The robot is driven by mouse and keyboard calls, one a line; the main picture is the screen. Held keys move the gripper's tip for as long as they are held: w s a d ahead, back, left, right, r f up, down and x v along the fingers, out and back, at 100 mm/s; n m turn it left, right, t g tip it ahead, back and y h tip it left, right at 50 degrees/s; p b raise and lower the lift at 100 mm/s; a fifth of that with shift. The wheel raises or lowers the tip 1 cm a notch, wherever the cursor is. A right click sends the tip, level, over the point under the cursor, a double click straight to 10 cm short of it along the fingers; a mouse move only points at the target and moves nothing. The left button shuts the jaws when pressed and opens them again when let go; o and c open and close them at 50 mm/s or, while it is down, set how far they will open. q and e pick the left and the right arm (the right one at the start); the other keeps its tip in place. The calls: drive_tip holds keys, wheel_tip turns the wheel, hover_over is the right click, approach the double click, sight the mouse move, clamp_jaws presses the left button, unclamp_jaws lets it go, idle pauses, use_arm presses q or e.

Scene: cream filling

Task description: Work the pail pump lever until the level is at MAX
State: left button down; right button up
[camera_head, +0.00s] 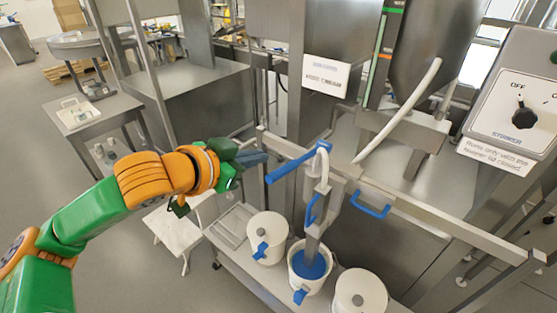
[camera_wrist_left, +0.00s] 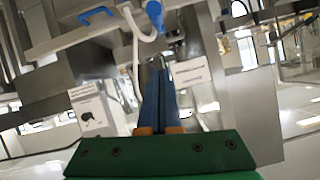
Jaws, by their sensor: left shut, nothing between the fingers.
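The pail pump stands at the rail with its long blue lever (camera_head: 297,163) sloping down to the left. The lever's round blue end also shows at the top of the left wrist view (camera_wrist_left: 154,12). The pump's metal tube goes down into a white pail (camera_head: 296,277) holding blue stuff. My left gripper (camera_head: 265,157) is shut and empty, its tips just left of and slightly above the lever's free end. I cannot tell whether they touch. A tall gauge strip (camera_head: 378,48), green with an orange mark, is on the hopper; its reading is too small to tell. My right gripper is out of view.
Lidded white pails (camera_head: 267,226) (camera_head: 360,290) stand on either side of the open one. A metal rail (camera_head: 440,216) with a blue handle (camera_head: 370,205) runs beside the pump. A control box (camera_head: 517,110) hangs at right. Clear floor lies at left.

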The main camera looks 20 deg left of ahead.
use_arm(q)
drive_tip(key=p, duration=0.3)
hover_over(278, 172)
drive_tip(key=d, duration=0.1)
wheel_tip(278, 172, down, 4)
drive_tip(key=f, duration=0.3)
drive_tip(key=shift+a+f+p, duration=0.3)
drive_tip(key=shift+a+p, duration=0.1)
drive_tip(key=shift+s+a+f, duration=0.1)
drive_tip(key=shift+a+f, duration=0.05)
drive_tip(key=shift+f, duration=0.1)
